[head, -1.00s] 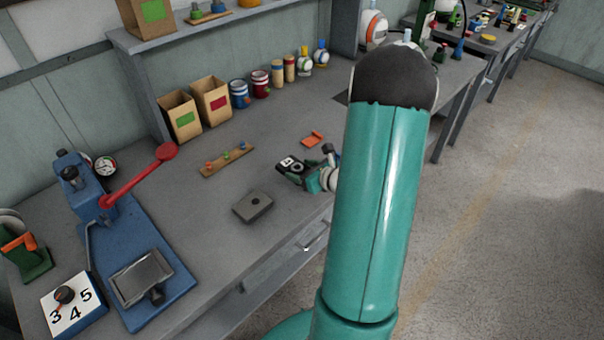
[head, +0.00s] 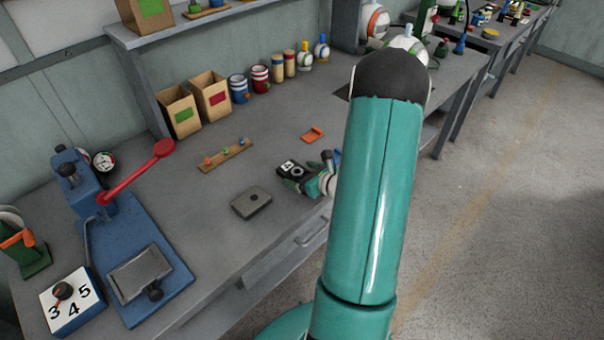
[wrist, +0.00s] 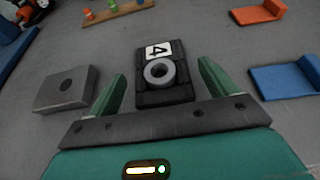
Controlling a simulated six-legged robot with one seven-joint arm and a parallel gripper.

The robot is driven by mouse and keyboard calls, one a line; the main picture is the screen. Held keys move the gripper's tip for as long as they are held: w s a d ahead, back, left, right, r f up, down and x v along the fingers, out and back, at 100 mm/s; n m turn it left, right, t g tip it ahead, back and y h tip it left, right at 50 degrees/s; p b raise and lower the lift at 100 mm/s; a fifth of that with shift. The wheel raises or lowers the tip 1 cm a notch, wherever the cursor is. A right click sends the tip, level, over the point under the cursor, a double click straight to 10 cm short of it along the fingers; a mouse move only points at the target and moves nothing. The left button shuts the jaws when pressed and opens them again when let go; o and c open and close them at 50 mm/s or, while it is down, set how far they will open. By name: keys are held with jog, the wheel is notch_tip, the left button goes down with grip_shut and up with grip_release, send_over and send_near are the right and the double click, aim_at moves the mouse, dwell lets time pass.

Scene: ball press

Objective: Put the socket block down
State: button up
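The socket block (wrist: 165,91) is black, with a white label reading 4 and a grey ring around a hole. In the head view the socket block (head: 292,169) is at the bench top, right of the grey block with a hole (head: 251,202). My gripper (wrist: 160,85) has its two green fingers spread on either side of the block, with a gap showing at each side. The block appears to rest on the bench; its underside is hidden. In the head view my gripper (head: 308,179) is partly hidden behind my arm.
An orange piece (head: 313,134) lies beyond the block. A blue piece (wrist: 285,81) lies to its right in the wrist view. A wooden peg strip (head: 225,156) is behind. The blue press (head: 130,250) and its red lever (head: 135,173) stand at left. The bench between is clear.

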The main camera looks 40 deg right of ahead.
jog(key=shift+s+r, duration=0.15)
jog(key=shift+r, duration=0.05)
jog(key=v, duration=1.2)
jog(key=w+a+r+n+g+y, duration=0.2)
jog(key=a+r+n+g+y, duration=0.3)
jog(key=a+n, duration=0.5)
jog(key=w+a+r+n+g+y, duration=0.2)
jog(key=a+r+n, duration=0.45)
jog(key=a, duration=0.65)
jog(key=s+a+r+n+h, duration=0.3)
jog(key=s+a+r+n, duration=0.1)
jog(key=n, duration=0.5)
jog(key=s+a+r+n+g+h, duration=0.1)
jog(key=s+a+r+n+h, duration=0.2)
jog(key=r+n, duration=0.4)
jog(key=a+n+h, duration=0.1)
jog(key=a+n, duration=0.1)
jog(key=n, duration=0.1)
jog(key=shift+s, duration=0.4)
